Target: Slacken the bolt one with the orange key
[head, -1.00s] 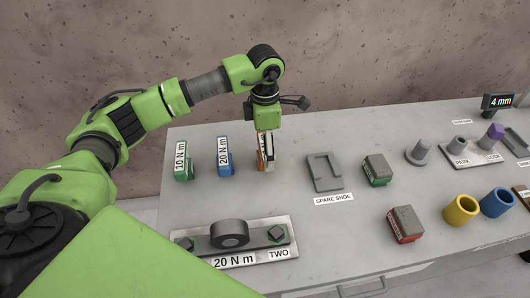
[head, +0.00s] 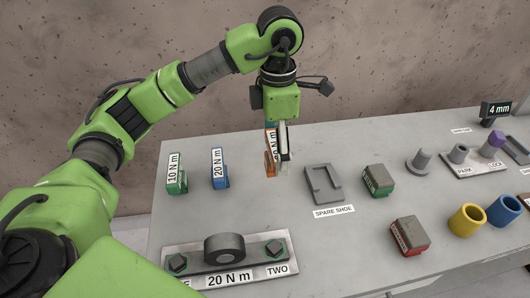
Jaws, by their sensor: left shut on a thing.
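The orange key (head: 270,160) is upright in the jaws of my left gripper (head: 283,158). The fingers hide much of it and most of its label. It appears to be held just above the slab. A metal plate (head: 186,250) at the front left carries two dark green bolts with a grey round boss between them. The right bolt (head: 275,248) is by the label TWO. The left bolt (head: 178,262) is by a label that my arm partly covers; only a final E shows. A 20 N m label is between them. My right gripper is not in view.
A green 10 N m key (head: 177,183) and a blue 20 N m key (head: 219,170) stand left of my gripper. The spare shoe holder (head: 323,184), green block (head: 378,181) and red block (head: 408,235) are to the right. Yellow and blue cups (head: 468,221) stand farther right.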

